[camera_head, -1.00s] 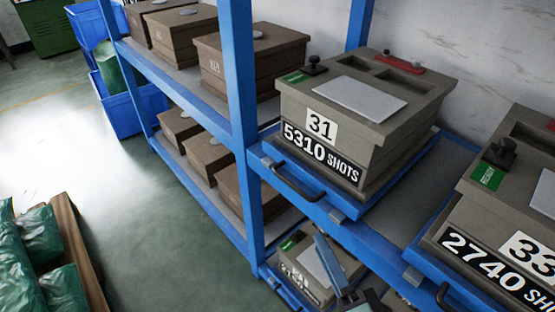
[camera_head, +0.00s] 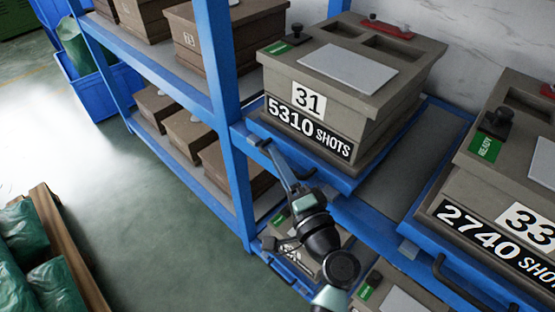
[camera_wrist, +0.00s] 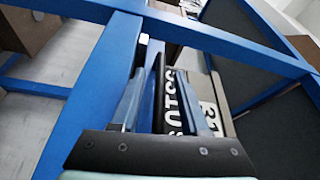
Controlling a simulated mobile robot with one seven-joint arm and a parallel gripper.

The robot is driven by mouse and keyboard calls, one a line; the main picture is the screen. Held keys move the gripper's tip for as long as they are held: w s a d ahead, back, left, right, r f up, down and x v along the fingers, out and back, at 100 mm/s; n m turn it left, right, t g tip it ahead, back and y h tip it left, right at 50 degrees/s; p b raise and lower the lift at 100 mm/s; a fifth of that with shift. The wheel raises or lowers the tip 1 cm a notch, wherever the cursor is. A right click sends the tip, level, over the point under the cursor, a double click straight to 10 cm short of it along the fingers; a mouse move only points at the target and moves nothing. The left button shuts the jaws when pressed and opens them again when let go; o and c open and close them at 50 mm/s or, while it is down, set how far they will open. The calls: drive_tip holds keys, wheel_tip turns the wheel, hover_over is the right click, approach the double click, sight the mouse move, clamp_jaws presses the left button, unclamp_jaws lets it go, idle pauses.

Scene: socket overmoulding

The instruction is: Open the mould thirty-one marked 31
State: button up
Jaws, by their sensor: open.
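The mould marked 31 (camera_head: 345,85) is a grey-brown block with a "31" plate and a "5310 SHOTS" label. It sits upright on a blue pull-out tray (camera_head: 340,178) on the shelf. Its top part looks seated on the body. My gripper (camera_head: 272,152) is open at the tray's front left, by the dark handle seen there earlier. My gripper now largely hides that handle; I cannot tell whether they touch. In the wrist view, the open fingers (camera_wrist: 165,75) flank a blue bar, with the mould's label (camera_wrist: 178,100) just beyond.
The mould marked 33 (camera_head: 490,190), labelled 2740 SHOTS, stands on the tray to the right. A blue rack post (camera_head: 222,70) rises just left of mould 31. More moulds sit below and on the left shelves. Green bags (camera_head: 45,285) lie at lower left; the floor between is clear.

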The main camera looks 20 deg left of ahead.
drive_tip(key=shift+w+a, duration=0.3)
drive_tip(key=shift+a, duration=0.05)
drive_tip(key=shift+c, duration=0.2)
clamp_jaws()
idle(1.1)
